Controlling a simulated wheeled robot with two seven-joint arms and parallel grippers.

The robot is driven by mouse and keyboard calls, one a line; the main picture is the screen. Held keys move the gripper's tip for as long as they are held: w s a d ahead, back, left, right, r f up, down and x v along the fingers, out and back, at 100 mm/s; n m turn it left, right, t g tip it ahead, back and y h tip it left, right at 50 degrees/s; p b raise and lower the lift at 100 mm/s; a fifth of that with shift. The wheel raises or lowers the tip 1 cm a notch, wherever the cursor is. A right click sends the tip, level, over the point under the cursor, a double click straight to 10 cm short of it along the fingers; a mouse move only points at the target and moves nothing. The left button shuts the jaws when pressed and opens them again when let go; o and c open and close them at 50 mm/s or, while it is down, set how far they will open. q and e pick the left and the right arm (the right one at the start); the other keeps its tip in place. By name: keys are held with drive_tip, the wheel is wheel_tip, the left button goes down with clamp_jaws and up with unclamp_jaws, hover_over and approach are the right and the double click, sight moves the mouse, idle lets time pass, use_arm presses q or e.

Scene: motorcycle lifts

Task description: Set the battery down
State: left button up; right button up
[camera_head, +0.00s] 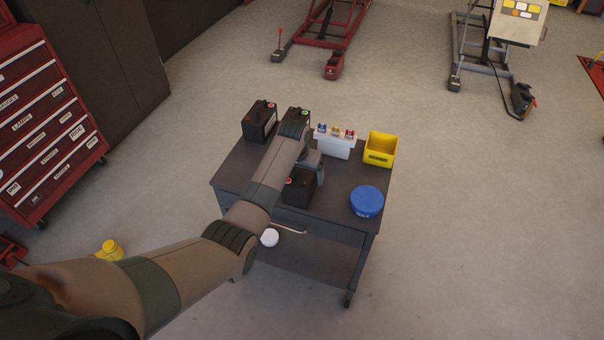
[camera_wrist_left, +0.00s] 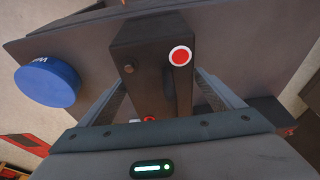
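A black battery (camera_head: 300,190) with a red terminal shows at the middle of the dark cart top (camera_head: 335,198), partly hidden by my left arm. In the left wrist view the same battery (camera_wrist_left: 135,50) sits between the two fingers of my left gripper (camera_wrist_left: 161,82), which press against its sides. In the head view the left gripper (camera_head: 312,166) is mostly hidden behind its own wrist. I cannot tell whether the battery touches the cart top or hangs just above it. My right gripper is not in view.
A red tool cabinet (camera_head: 45,130) stands left.

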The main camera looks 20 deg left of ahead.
use_arm(q)
drive_tip(key=shift+r, duration=0.1)
drive_tip(key=shift+v, duration=0.8)
drive_tip(key=b+v, duration=0.1)
drive_tip(key=v, duration=0.8)
drive_tip(key=shift+r+b, duration=0.3)
drive_tip(key=shift+r, duration=0.1)
drive_tip(key=shift+s+r, duration=0.15)
drive_tip(key=shift+r, duration=0.2)
